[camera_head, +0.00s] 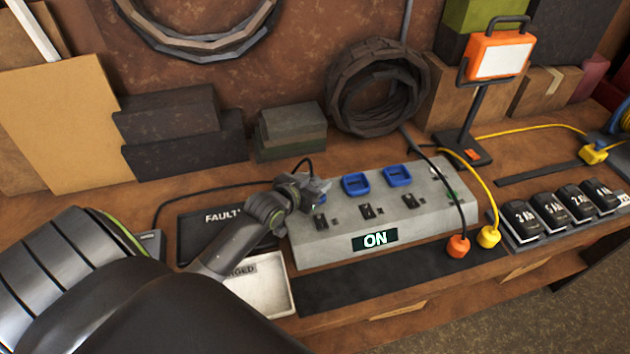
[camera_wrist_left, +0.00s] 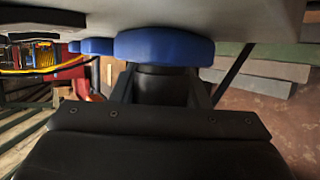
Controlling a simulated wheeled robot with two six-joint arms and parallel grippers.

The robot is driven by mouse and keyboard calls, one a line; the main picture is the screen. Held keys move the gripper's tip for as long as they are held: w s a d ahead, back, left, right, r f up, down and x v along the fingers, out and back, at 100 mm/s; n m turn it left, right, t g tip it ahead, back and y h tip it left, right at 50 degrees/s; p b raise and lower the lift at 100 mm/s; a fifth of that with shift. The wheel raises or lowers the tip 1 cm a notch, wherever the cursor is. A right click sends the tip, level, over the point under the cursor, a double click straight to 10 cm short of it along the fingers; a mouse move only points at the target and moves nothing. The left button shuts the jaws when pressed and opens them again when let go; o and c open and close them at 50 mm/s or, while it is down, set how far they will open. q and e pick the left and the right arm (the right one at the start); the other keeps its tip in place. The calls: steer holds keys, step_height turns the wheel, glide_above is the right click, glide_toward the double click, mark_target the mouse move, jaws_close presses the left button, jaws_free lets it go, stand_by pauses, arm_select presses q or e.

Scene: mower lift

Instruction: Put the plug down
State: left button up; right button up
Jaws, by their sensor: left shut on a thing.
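My left gripper (camera_head: 308,190) is at the left end of the grey power box (camera_head: 345,243), shut on a dark plug (camera_wrist_left: 165,84). In the left wrist view the plug lies between the two fingers, right against the nearest blue socket (camera_wrist_left: 165,48). Whether its pins sit in that socket is hidden. A black cable (camera_head: 305,163) arcs over near the gripper. An orange plug (camera_head: 458,246) and a yellow plug (camera_head: 489,237) lie at the right end of the box by a dark mat (camera_head: 390,280). My right gripper is not in view.
Two blue sockets (camera_head: 356,184) show bare on the box, which has an "ON" display (camera_head: 375,239). A "FAULT" tray (camera_head: 200,240) and a pale tray (camera_head: 265,285) lie left. Batteries (camera_head: 522,218) stand right. The front mat is mostly clear.

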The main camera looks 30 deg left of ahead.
arm_select(q)
steer(key=shift+f, duration=0.3)
steer(key=o, duration=1)
steer(key=shift+r, duration=0.15)
steer(key=shift+r, duration=0.35)
steer(key=b+v, duration=0.1)
steer(key=v, duration=1.1)
steer(key=shift+f, duration=0.1)
